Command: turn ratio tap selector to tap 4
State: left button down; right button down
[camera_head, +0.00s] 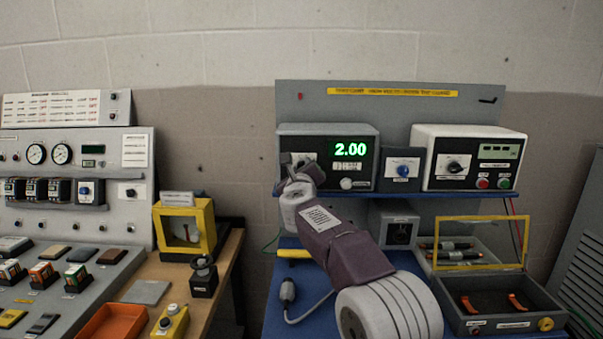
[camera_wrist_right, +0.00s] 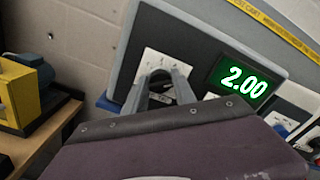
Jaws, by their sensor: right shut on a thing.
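The ratio meter (camera_head: 363,172) is a dark-faced box with a green display reading 2.00 (camera_head: 350,149). Its tap selector sits at the left of its face, on a white marked plate (camera_wrist_right: 150,62). My right gripper (camera_head: 288,172) is at the selector and hides most of the knob in the head view. In the right wrist view the right gripper's fingers (camera_wrist_right: 162,88) are closed around the selector knob. The tap that the knob points to cannot be read. My left gripper is in neither view.
A blue selector box (camera_head: 402,170) and a white-topped meter (camera_head: 469,158) stand to the right on the same shelf. Below are a grey tray with a yellow-framed lid (camera_head: 480,243) and a blue mat. A yellow-framed box (camera_head: 184,228) stands on the left bench.

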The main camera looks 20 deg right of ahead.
jog(key=shift+f+m, duration=0.25)
jog(key=shift+m, duration=0.45)
jog(key=c, duration=1.1)
grip_release()
jog(key=shift+o, duration=0.3)
jog(key=shift+r, duration=0.15)
jog(key=shift+s, duration=0.1)
jog(key=b+v, duration=0.3)
jog(key=v, duration=0.6)
